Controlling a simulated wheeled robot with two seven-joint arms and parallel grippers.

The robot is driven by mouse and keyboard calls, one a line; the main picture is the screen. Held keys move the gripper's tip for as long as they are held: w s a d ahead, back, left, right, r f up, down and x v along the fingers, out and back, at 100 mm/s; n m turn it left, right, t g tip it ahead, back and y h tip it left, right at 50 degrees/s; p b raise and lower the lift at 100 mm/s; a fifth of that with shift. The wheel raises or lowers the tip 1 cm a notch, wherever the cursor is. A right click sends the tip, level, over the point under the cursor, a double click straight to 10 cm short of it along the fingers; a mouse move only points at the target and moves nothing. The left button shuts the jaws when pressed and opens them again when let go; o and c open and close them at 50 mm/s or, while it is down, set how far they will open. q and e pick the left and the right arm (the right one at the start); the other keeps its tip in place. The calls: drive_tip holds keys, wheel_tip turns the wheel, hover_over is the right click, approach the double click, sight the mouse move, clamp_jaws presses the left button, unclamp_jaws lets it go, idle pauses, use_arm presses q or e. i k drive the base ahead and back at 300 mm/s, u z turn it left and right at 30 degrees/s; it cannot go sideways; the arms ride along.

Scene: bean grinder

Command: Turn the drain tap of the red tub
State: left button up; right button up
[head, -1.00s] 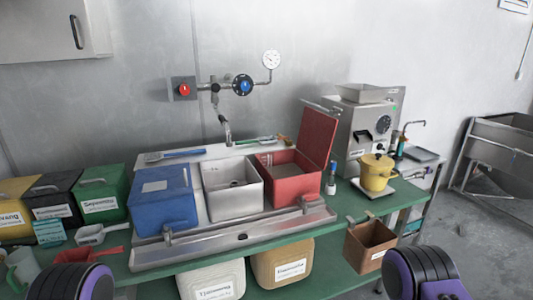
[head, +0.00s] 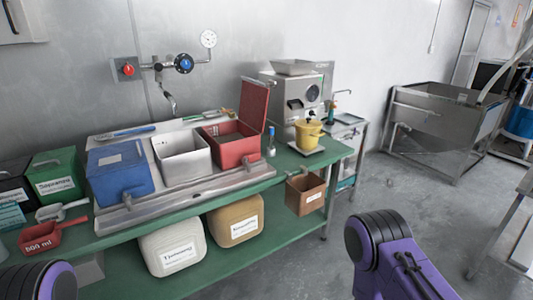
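The red tub (head: 238,152) stands at the right end of a metal tray on the green bench, with its red lid (head: 254,104) raised behind it. A small grey tap (head: 246,163) shows low at its front. The white tub (head: 184,164) and blue tub (head: 117,177) stand to its left. A similar tap (head: 127,200) shows in front of the blue tub. Only purple and black parts of my two arms show at the bottom edge, well short of the tubs. Neither gripper's fingers are in view.
The green bench (head: 190,211) has a lower shelf with two labelled canisters. A brown box (head: 305,195) hangs at its front right. A yellow pot (head: 309,134) and a grinder (head: 299,95) stand right of the red tub. Open floor (head: 400,190) lies to the right.

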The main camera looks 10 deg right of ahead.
sight(245, 158)
drive_tip(key=z, duration=0.75)
drive_tip(key=i, duration=1.8)
drive_tip(key=u, duration=0.6)
drive_tip(key=i, duration=0.4)
drive_tip(key=u, duration=0.3)
drive_tip(key=k, duration=0.5)
drive_tip(key=z, duration=1.9)
drive_tip(key=k, duration=1.25)
drive_tip(key=u, duration=1.2)
